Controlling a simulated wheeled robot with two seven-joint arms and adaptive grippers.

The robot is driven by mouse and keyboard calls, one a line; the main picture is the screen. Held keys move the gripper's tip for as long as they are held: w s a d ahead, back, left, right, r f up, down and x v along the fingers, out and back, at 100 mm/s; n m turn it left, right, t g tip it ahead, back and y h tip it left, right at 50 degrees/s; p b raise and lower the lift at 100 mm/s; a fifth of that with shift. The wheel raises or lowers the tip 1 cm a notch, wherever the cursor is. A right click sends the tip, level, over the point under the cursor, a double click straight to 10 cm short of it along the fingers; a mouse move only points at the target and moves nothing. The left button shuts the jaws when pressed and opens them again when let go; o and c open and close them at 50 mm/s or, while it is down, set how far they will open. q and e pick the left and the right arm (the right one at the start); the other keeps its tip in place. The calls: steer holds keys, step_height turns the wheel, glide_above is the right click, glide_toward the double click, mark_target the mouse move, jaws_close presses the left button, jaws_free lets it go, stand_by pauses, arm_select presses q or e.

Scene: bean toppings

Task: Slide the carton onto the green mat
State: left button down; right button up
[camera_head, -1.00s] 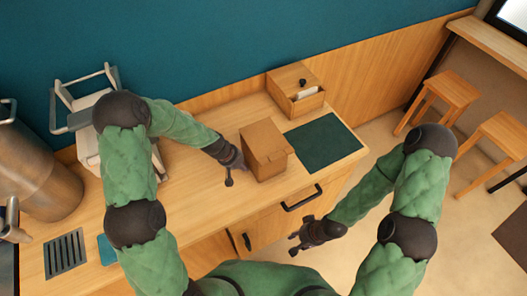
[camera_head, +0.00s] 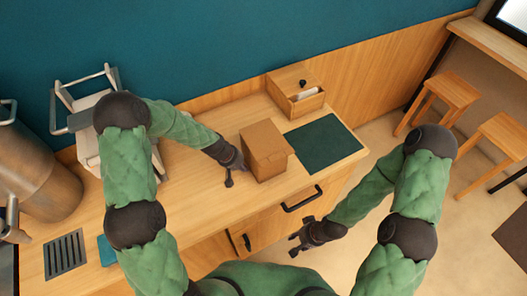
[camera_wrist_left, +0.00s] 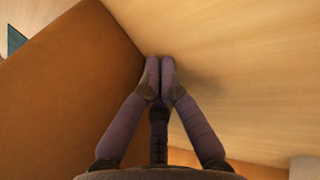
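The carton (camera_head: 265,155) is a brown box standing upright on the wooden counter. The dark green mat (camera_head: 325,144) lies flat on the counter just right of the carton, which stands at or beside its left edge. My left gripper (camera_head: 238,163) is low at the carton's left side. In the left wrist view its fingertips (camera_wrist_left: 160,66) are together and empty, close against the carton's brown wall (camera_wrist_left: 65,90); I cannot tell whether they touch. My right gripper (camera_head: 298,243) hangs in front of the counter, away from the carton; its fingers are too small to read.
A wooden box with a black knob (camera_head: 297,90) stands behind the mat. A white and grey machine (camera_head: 85,130) and a metal cylinder (camera_head: 40,170) stand at the left. The counter's right end is just past the mat. Stools (camera_head: 447,95) stand farther right.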

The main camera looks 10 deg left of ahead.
mark_target(312, 145)
arm_select(q)
steer(key=shift+w+d, duration=0.1)
